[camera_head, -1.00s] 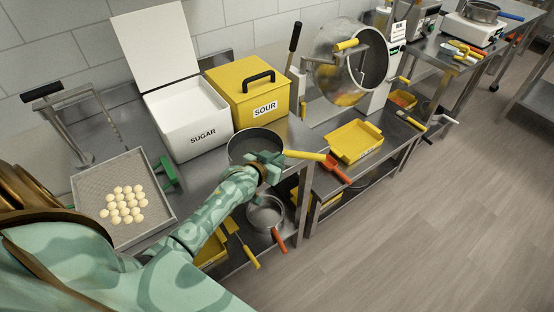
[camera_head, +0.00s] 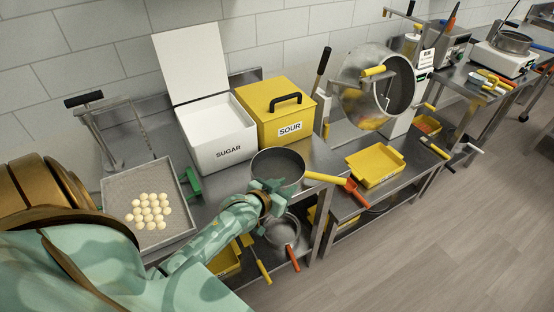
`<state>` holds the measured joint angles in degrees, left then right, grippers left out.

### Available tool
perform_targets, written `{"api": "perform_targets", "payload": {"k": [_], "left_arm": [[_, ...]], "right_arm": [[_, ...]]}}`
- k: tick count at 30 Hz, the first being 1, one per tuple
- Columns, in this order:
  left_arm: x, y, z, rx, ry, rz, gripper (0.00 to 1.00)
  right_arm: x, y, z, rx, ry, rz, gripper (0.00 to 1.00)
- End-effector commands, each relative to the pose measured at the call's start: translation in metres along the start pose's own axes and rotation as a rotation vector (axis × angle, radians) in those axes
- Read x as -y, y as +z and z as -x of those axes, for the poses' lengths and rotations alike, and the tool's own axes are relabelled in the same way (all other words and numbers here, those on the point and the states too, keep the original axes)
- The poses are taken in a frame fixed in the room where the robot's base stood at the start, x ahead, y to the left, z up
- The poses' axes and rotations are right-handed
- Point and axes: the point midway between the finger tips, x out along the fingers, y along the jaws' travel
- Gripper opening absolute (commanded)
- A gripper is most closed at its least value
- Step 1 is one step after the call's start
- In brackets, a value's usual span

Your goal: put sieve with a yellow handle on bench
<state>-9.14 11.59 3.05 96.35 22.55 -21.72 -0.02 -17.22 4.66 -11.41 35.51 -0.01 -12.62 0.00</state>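The sieve with a yellow handle (camera_head: 327,178) has a round, dark grey pan (camera_head: 277,165). It appears to sit level at the front right of the metal bench (camera_head: 215,183), in front of the white and yellow boxes. Its handle points right, out past the bench edge. My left gripper (camera_head: 276,190) is at the near side of the pan, close to the handle's root, and hides part of the near rim. Its fingers are too small and overlapped to tell open from shut. My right gripper is not in view.
A tray of pale round pieces (camera_head: 185,222) lies at the left. A white SUGAR box (camera_head: 216,145) and yellow SOUR box (camera_head: 275,110) stand behind. A yellow tray (camera_head: 375,166) and a tilted drum (camera_head: 372,96) are at the right. A pan with an orange handle (camera_head: 282,230) is below.

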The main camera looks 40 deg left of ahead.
Motion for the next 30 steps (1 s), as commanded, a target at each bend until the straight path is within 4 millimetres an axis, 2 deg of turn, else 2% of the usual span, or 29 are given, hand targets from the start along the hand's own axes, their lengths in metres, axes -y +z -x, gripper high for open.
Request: {"api": "perform_targets", "payload": {"k": [1,3,7,16,17,19,20,22,23,25,26,27,28,30], "left_arm": [[0.0,-0.002,0.013,0.001,0.0,0.0,0.28],[0.0,-0.001,0.025,0.001,0.0,0.0,0.28],[0.0,-0.001,0.041,0.0,0.0,-0.001,0.28],[0.0,0.001,0.046,0.001,0.0,-0.001,0.28],[0.0,0.003,0.046,0.005,0.0,-0.001,0.28],[-0.001,0.021,0.043,0.039,-0.002,-0.002,0.28],[-0.002,0.034,0.042,0.066,-0.004,-0.004,0.28],[-0.006,0.081,0.041,0.156,-0.005,-0.014,0.28],[-0.009,0.107,0.042,0.206,-0.006,-0.022,0.28],[-0.018,0.176,0.052,0.34,0.0,-0.045,0.28],[-0.022,0.208,0.06,0.403,0.006,-0.059,0.28],[-0.029,0.251,0.075,0.492,0.017,-0.081,0.28],[-0.035,0.282,0.089,0.556,0.027,-0.098,0.28],[-0.046,0.347,0.127,0.698,0.055,-0.144,0.28]], "right_arm": [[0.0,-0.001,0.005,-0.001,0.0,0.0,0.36],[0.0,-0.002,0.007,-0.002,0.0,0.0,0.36],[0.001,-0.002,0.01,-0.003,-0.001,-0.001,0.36],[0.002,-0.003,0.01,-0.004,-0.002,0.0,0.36],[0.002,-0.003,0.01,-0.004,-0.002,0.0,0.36],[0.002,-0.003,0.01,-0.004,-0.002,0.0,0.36],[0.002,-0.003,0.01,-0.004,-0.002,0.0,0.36],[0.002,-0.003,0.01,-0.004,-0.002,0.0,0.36],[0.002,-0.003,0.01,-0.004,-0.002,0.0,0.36],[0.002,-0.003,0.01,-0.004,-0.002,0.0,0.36],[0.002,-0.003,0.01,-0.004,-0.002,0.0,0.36],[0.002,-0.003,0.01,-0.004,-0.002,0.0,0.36],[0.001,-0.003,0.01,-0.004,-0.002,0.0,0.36],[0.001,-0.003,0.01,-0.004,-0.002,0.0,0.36]]}}
